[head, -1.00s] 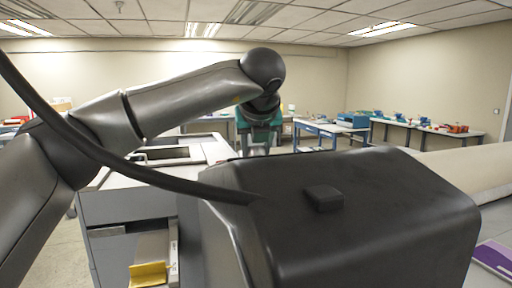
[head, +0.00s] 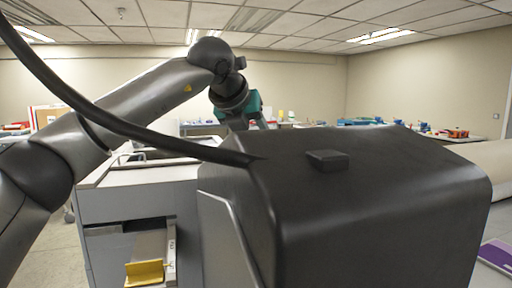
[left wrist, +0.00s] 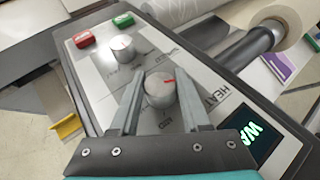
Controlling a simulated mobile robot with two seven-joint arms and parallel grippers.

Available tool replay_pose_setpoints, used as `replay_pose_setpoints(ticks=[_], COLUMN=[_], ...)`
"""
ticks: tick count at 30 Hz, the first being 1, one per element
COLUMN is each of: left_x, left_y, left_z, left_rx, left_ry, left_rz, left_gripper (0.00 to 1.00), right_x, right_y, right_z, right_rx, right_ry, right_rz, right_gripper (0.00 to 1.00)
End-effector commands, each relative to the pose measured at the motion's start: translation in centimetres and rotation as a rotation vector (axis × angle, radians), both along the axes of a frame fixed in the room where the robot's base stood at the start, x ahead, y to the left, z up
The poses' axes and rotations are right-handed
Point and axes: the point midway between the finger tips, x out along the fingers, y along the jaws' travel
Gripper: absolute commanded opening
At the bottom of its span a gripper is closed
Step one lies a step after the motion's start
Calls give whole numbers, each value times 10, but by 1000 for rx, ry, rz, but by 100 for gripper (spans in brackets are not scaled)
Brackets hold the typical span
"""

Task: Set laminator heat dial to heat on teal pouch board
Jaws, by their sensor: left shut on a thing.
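The heat dial (left wrist: 158,92), a round silver knob with a red pointer mark, sits on the grey control panel (left wrist: 103,83) beside the printed word HEAT. My left gripper (left wrist: 160,78) is shut on this dial, with one finger on each side of it. In the head view its teal body (head: 246,106) shows beyond the dark casing, and its fingertips are hidden. A second silver knob (left wrist: 123,48) sits farther up the panel. A display (left wrist: 262,140) shows green letters, partly cut off. I cannot make out a teal pouch board. My right gripper is not in view.
A red button (left wrist: 83,39) and a green button (left wrist: 122,20) are on the panel. A large pale roll (left wrist: 278,22) lies beyond it. A grey cabinet (head: 100,250) with a yellow piece (head: 145,272) stands at left. A purple-and-white sheet (head: 496,256) lies at right.

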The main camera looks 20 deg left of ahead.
Motion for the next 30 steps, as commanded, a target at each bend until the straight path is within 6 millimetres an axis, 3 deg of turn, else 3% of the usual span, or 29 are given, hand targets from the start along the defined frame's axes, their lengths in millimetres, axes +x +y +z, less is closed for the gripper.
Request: replay_pose_setpoints(ticks=[5,15,30], left_x=[1,1,1], left_y=[2,2,1], left_z=[0,4,3], left_rx=[-54,-134,-184], left_ry=[-33,-86,-128], left_rz=[-152,-416,-599], left_gripper=[0,0,0], right_x=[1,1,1], right_y=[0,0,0], right_z=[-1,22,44], right_rx=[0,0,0], right_ry=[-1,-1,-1], right_rz=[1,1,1], right_gripper=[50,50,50])
